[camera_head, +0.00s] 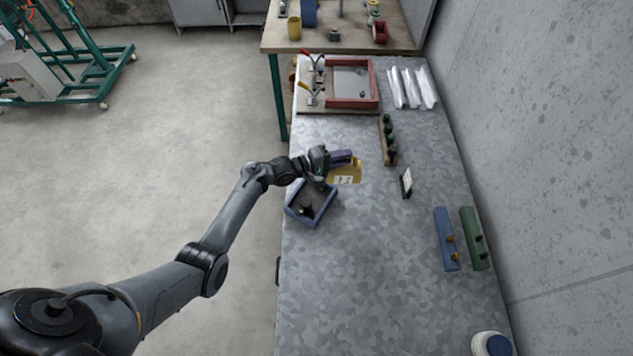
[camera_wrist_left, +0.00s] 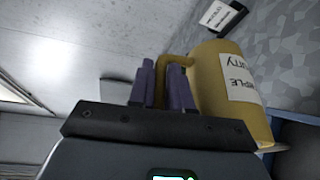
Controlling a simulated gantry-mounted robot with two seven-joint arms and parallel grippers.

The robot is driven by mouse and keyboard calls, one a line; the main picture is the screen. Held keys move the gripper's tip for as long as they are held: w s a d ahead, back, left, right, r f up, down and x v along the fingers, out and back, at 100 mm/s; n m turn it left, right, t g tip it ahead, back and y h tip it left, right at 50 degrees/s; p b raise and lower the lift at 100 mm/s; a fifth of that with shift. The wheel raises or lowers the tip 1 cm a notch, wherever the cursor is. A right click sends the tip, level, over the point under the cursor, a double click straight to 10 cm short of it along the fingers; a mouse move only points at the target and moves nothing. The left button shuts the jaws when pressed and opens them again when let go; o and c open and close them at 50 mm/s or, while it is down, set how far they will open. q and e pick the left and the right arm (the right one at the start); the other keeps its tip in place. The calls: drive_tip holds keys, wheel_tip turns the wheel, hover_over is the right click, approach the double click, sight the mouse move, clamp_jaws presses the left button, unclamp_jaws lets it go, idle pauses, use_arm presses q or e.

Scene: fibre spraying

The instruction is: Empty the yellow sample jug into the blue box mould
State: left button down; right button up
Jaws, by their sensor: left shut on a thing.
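The yellow sample jug (camera_head: 346,175), with a white label, is at my left gripper (camera_head: 338,162), over the far right side of the blue box mould. In the left wrist view the purple fingers (camera_wrist_left: 162,88) are shut on the handle of the jug (camera_wrist_left: 222,90). The blue box mould (camera_head: 330,208) sits on the bench near its left edge, open side up, with a small dark item inside. Its blue wall also shows in the left wrist view (camera_wrist_left: 297,135). The jug's inside is hidden, and I cannot tell its exact tilt. My right gripper is out of view.
A black-and-white card (camera_head: 406,183) and a rack of dark green-topped items (camera_head: 388,140) stand right of the jug. Blue (camera_head: 446,239) and green (camera_head: 474,238) blocks lie farther right. A red frame (camera_head: 376,84) is at the back. The near bench is mostly clear.

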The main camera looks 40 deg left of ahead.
use_arm(q)
drive_tip(key=shift+s+a+r+t+h+b, duration=0.3)
drive_tip(key=shift+a+t+h+b, duration=0.1)
drive_tip(key=shift+a, duration=0.15)
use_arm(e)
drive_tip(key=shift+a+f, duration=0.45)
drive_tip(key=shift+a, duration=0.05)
use_arm(q)
drive_tip(key=shift+s+a+r+n+t+h+b, duration=0.15)
drive_tip(key=shift+s+a+n+t+h+b, duration=0.15)
drive_tip(key=shift+s+a+b, duration=0.1)
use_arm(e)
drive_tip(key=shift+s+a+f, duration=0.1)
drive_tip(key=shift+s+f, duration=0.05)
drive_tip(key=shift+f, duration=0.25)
use_arm(q)
drive_tip(key=shift+s+a+r+n+t+b, duration=0.15)
drive_tip(key=shift+s+a+n+t+b, duration=0.2)
drive_tip(key=shift+a+t+b, duration=0.35)
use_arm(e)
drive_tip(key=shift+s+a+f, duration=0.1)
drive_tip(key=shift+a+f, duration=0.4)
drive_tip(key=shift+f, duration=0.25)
use_arm(q)
drive_tip(key=shift+d+r, duration=0.1)
